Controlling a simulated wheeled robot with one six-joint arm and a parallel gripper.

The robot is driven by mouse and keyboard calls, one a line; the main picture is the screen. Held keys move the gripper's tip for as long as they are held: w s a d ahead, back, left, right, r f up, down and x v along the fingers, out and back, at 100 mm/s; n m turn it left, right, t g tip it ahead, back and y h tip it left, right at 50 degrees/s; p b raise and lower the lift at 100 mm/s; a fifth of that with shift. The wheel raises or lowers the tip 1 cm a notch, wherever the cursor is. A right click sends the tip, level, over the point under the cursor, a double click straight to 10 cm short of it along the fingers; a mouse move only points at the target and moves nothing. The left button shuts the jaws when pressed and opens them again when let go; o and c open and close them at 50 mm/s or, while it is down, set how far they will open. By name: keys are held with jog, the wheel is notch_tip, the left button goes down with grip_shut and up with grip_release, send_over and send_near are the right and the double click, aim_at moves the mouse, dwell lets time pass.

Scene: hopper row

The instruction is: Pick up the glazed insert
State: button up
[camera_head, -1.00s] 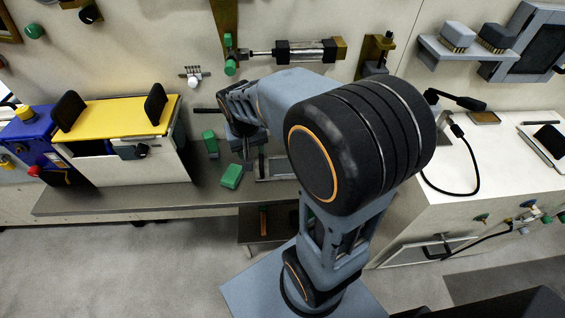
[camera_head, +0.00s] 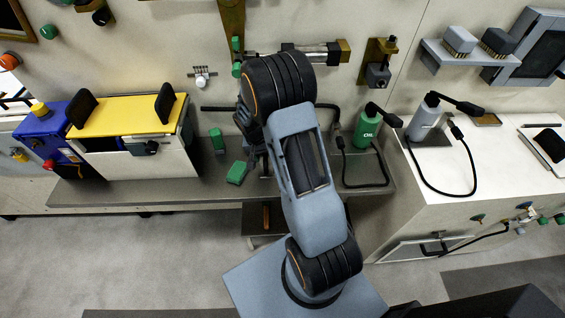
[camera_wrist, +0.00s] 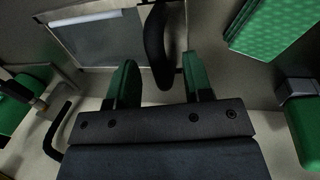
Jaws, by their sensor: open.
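What looks like the glazed insert (camera_wrist: 97,40), a grey pane in a pale frame with a curved black handle (camera_wrist: 155,45), lies at the top of the wrist view. My gripper (camera_wrist: 160,82) is open, its two green fingertips pointing towards the insert. The handle's near end shows between the fingertips, slightly nearer the middle of the gap; I cannot tell whether it touches either one. Nothing is gripped. In the head view my arm hides the insert and the fingertips above the bench.
A green block (camera_head: 237,172) lies on the grey bench (camera_head: 140,192), close to my gripper; another green piece (camera_head: 217,140) stands behind it. A yellow-topped box (camera_head: 125,115) is at left. A green oil bottle (camera_head: 366,128) and hose stand right of my arm.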

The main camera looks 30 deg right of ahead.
jog(key=shift+s+d+f, duration=0.1)
jog(key=shift+d+f, duration=0.05)
jog(key=shift+f, duration=0.75)
jog(key=shift+c, duration=0.4)
grip_shut()
